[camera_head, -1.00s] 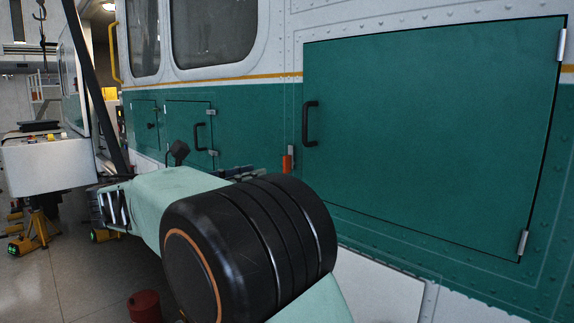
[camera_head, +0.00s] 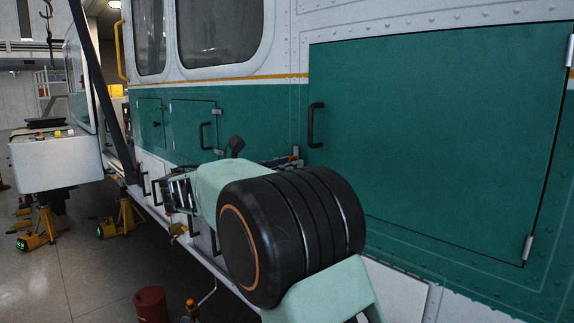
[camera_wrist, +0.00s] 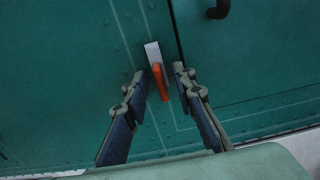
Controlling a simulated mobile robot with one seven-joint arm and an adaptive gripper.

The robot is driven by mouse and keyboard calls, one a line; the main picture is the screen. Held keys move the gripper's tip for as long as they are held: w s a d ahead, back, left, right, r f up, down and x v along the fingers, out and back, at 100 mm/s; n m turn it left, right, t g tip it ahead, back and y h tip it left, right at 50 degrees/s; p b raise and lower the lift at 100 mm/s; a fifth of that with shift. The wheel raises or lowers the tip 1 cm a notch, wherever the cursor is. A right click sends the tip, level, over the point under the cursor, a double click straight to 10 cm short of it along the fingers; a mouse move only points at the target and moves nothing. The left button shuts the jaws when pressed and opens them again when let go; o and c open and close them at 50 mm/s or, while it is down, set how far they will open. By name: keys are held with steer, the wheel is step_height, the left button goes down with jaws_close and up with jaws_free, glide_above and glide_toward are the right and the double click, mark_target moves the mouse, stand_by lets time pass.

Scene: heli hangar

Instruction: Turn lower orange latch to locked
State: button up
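The orange latch (camera_wrist: 160,80) is a short orange handle on a light metal plate, set on the green panel beside the door seam. In the wrist view its handle points down and slightly right. My gripper (camera_wrist: 157,86) is open, with one finger on each side of the latch. The right finger looks close to the handle; I cannot tell whether it touches. In the head view the latch area is mostly covered by my gripper (camera_head: 283,162), beside the large green door (camera_head: 430,140).
The large door has a black handle (camera_head: 316,125), which also shows at the top of the wrist view (camera_wrist: 219,9). Smaller hatches (camera_head: 194,128) are further left. A red canister (camera_head: 151,304) and yellow jacks (camera_head: 40,230) stand on the floor.

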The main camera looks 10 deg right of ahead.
steer(key=shift+c, duration=0.5)
jaws_close()
steer(key=shift+f+m+b, duration=0.1)
steer(key=shift+m+b, duration=0.2)
steer(key=shift+s+d+f+m+b, duration=0.1)
steer(key=shift+m+b, duration=3.25)
steer(key=shift+m, duration=0.95)
steer(key=shift+s+d+f+m+b, duration=0.1)
steer(key=shift+m+b, duration=3.25)
steer(key=shift+m, duration=0.95)
steer(key=shift+o, duration=0.5)
jaws_free()
